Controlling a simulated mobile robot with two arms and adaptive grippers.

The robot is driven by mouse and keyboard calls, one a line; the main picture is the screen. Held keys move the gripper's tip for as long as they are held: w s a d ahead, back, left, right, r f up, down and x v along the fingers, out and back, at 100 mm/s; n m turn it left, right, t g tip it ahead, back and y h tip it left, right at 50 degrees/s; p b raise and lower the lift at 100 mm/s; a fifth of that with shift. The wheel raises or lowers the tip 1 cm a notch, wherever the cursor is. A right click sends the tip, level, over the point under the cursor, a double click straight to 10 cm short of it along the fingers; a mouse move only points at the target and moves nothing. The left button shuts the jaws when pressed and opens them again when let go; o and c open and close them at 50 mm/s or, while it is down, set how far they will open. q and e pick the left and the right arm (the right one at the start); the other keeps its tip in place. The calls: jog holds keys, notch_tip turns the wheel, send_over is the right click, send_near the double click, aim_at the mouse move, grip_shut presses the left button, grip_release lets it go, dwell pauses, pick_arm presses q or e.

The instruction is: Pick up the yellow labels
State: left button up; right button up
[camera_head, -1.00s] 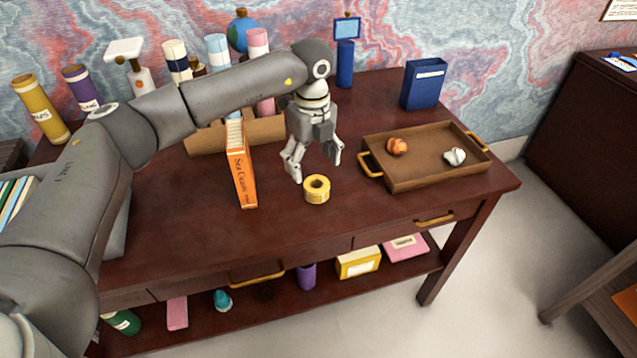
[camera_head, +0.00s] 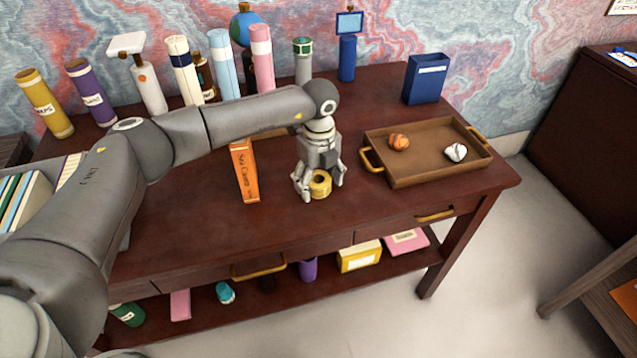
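The yellow labels (camera_head: 321,184) are a small roll with a hole in its middle, lying on the dark wooden desk. My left gripper (camera_head: 321,188) points down over the roll, with one finger at its left side and the other at its right. The fingers are spread and partly cover the roll. I cannot tell whether they touch it. My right gripper is not in view.
A brown tray (camera_head: 425,168) with an orange-and-white object (camera_head: 399,142) and a white object (camera_head: 456,152) is to the right. Bottles and a blue box (camera_head: 426,80) stand along the back. The desk's front is clear.

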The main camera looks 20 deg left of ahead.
pick_arm(q)
jog(key=c, duration=0.8)
jog(key=shift+r, duration=0.1)
